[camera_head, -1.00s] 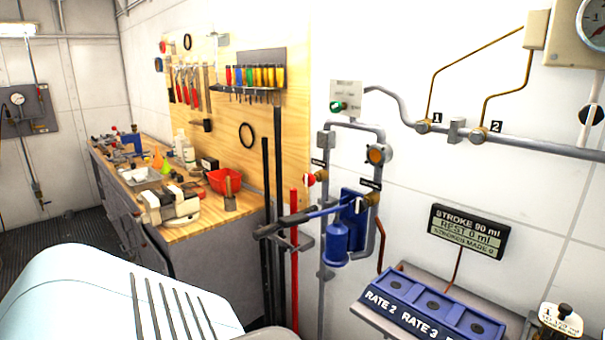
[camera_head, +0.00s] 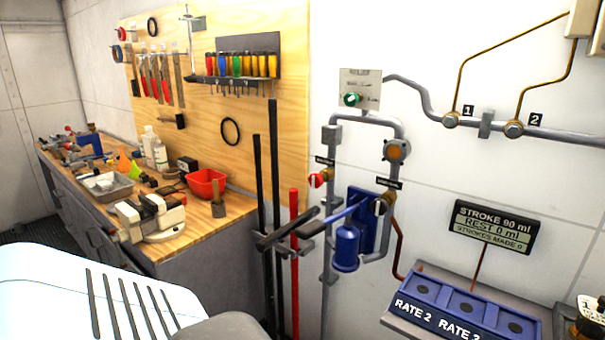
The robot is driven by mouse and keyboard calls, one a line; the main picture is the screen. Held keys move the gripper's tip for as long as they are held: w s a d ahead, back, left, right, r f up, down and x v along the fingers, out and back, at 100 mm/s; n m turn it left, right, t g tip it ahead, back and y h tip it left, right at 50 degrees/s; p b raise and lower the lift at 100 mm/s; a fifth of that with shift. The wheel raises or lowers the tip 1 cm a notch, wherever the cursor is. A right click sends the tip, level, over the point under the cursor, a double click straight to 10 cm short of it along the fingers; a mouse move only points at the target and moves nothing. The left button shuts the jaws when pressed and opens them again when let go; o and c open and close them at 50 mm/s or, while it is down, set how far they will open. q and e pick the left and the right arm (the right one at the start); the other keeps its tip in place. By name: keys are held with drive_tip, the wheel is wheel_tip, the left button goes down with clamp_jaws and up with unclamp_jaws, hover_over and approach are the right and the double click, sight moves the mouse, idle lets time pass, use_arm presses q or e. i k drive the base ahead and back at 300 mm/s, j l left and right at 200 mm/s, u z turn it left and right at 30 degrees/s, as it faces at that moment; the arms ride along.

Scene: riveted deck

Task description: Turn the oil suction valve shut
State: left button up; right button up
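Two small valves sit on grey pipework on the right wall. One has a red and white knob (camera_head: 316,180) on a brass body. The other has a black and white knob (camera_head: 379,207) on a brass body, beside the blue hand pump (camera_head: 346,246). Each has a small dark label above it, too small to read, so I cannot tell which one is the oil suction valve. Neither of my grippers is in view, and nothing touches the valves.
The pump's blue lever (camera_head: 345,215) sticks out leftward in front of the pipes. Dark bars and a red bar (camera_head: 294,235) stand left of it. A cluttered workbench (camera_head: 205,225) is at left. A blue rate box (camera_head: 465,305) and display (camera_head: 494,226) are at lower right.

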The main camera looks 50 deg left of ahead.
sight(316, 180)
drive_tip(key=k+j, duration=0.1)
drive_tip(key=j, duration=0.3)
drive_tip(key=k+j, duration=0.1)
drive_tip(key=j, duration=0.3)
drive_tip(key=k+j, duration=0.1)
drive_tip(key=j, duration=0.3)
drive_tip(key=k+j, duration=0.1)
drive_tip(key=j, duration=0.35)
drive_tip(key=k+j, duration=0.1)
drive_tip(key=j, duration=0.3)
